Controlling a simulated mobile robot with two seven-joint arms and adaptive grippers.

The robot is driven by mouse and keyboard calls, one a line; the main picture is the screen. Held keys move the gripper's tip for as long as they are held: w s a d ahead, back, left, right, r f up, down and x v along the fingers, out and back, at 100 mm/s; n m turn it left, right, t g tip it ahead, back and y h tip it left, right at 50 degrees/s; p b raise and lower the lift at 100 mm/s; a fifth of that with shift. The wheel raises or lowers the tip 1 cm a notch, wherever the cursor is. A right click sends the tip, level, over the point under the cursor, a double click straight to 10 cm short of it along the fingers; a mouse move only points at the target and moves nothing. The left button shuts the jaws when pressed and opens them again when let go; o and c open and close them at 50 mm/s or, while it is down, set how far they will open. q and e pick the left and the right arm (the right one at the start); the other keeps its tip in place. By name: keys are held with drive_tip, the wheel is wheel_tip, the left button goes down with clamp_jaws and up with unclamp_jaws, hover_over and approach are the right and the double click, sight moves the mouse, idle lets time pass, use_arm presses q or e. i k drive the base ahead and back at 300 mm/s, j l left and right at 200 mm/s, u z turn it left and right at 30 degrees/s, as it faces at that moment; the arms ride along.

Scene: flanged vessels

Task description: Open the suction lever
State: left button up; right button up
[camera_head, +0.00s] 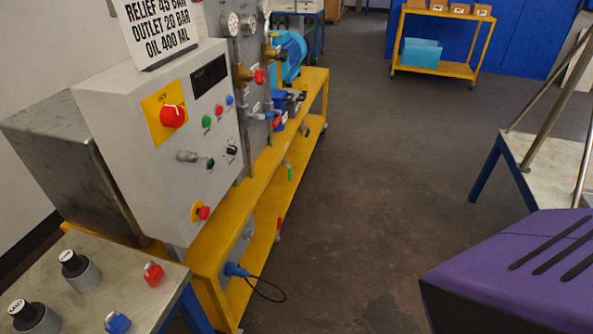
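A yellow pump skid (265,185) carries a grey control box (165,135) and a gauge panel. Several coloured handles show on it. A green lever (289,173) hangs at the skid's front edge. A red lever (279,226) stands lower, near the bottom frame. A red valve handle (259,76) sits on the gauge panel (225,70). No readable label shows which one is the suction lever. Neither of my grippers is in view.
A metal-topped table (120,285) with dark knobs and red and blue blocks stands at the lower left. A blue plug with a black cable (268,290) hangs near the floor. A yellow cart (435,68) stands at the back. The floor (385,180) right of the skid is clear.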

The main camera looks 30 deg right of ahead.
sight(290, 169)
drive_tip(key=i+l, duration=0.15)
drive_tip(key=l, duration=0.2)
drive_tip(key=i+l, duration=0.1)
drive_tip(key=l, duration=0.25)
drive_tip(key=i+l, duration=0.15)
drive_tip(key=l, duration=0.2)
drive_tip(key=i+l, duration=0.4)
drive_tip(key=i+l+u, duration=0.1)
drive_tip(key=i+l, duration=0.25)
drive_tip(key=l, duration=0.25)
drive_tip(key=i+l, duration=0.4)
drive_tip(key=l, duration=0.15)
drive_tip(key=u, duration=0.05)
